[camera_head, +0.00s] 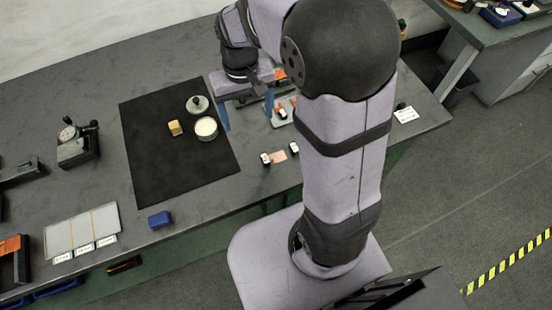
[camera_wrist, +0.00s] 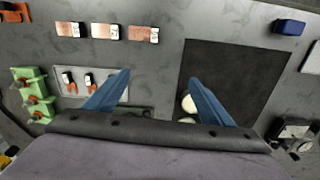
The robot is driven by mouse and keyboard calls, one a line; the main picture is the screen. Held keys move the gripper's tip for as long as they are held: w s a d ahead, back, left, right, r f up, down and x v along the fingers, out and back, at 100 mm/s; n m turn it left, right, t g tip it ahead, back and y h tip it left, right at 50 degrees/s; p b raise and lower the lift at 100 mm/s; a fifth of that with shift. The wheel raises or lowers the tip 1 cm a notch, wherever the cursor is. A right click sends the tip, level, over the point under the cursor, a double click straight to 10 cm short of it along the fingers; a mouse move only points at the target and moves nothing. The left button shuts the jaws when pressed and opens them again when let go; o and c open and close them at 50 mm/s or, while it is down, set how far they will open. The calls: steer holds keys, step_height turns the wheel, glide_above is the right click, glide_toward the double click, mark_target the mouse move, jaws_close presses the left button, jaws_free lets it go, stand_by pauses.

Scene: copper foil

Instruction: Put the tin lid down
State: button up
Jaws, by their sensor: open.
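The tin lid (camera_head: 197,104), a grey disc with a dark knob, lies on the black mat (camera_head: 150,170) near its far right part. The open round tin (camera_head: 206,128), pale inside, stands just in front of it. A small tan block (camera_head: 175,128) sits to their left. My gripper (camera_head: 246,108) is open and empty, over the table to the right of the mat and apart from the lid. In the wrist view my gripper (camera_wrist: 160,77) shows both blue fingers spread; the right finger partly hides the pale round tin (camera_wrist: 187,103).
A grey tray (camera_wrist: 105,96) with orange-handled tools lies below my gripper, and a green rack (camera_wrist: 30,90) beside it. Copper pieces (camera_wrist: 106,31) lie along the table. A blue block (camera_head: 160,220) is near the front edge. A dial gauge stand (camera_head: 77,145) stands left of the mat.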

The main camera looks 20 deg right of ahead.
steer(key=s+d+f, duration=0.2)
steer(key=s+f, duration=0.1)
steer(key=s, duration=0.9)
steer(key=shift+s+f+n, duration=0.3)
steer(key=shift+s+f, duration=0.1)
